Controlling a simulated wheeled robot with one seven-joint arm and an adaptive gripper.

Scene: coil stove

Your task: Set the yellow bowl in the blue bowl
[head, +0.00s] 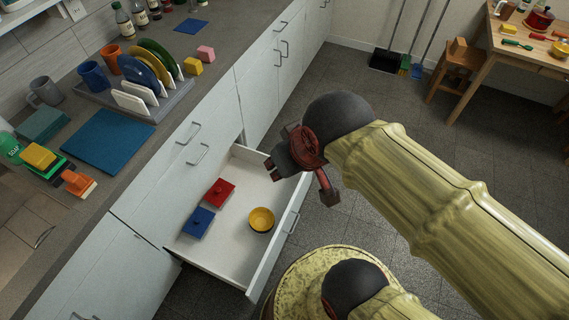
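The yellow bowl (261,220) sits upright in the right part of the open white drawer (240,255). Its outer side and the area under it look dark. I cannot make out a blue bowl in this view. A blue square lidded item (199,222) with a small knob lies in the drawer to the left, but it does not look like an open bowl. My gripper (301,180) is above the drawer's far right edge, up and to the right of the yellow bowl. Its dark red fingers are spread apart with nothing seen between them.
A red lidded item (219,192) lies beside the blue one. The counter holds a dish rack (172,101) with plates and mugs, a blue mat (108,141), sponges and bottles. A wooden table (487,60) stands at the upper right. The floor between is clear.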

